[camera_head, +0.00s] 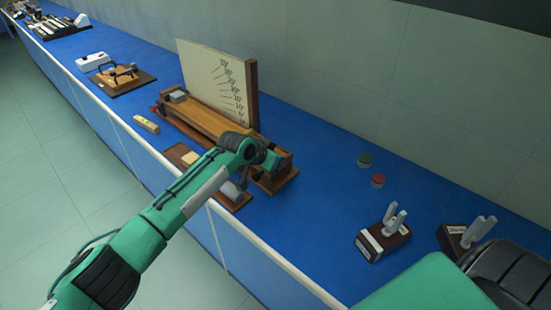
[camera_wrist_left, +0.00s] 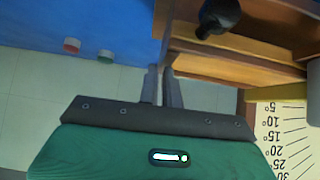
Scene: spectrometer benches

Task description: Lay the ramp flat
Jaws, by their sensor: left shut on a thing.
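The wooden ramp (camera_head: 207,117) lies lengthwise along the blue bench, in front of an upright cream panel (camera_head: 215,75) with an angle scale. A grey block (camera_head: 178,96) sits at its left end. My left gripper (camera_head: 268,163) is at the ramp's right end, and my arm hides part of that end. In the left wrist view the narrow fingers of my gripper (camera_wrist_left: 162,80) are shut at the edge of the wooden ramp (camera_wrist_left: 245,45). A dark round knob (camera_wrist_left: 218,16) is close by. The ramp's exact tilt is hard to tell. My right gripper is out of view.
A small wooden tray (camera_head: 181,154) lies in front of the ramp. Green (camera_head: 365,159) and red (camera_head: 378,180) round pieces stand to its right, with a pronged wooden block (camera_head: 383,241) and another (camera_head: 455,240) further right. The bench's white front edge (camera_head: 165,163) is close.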

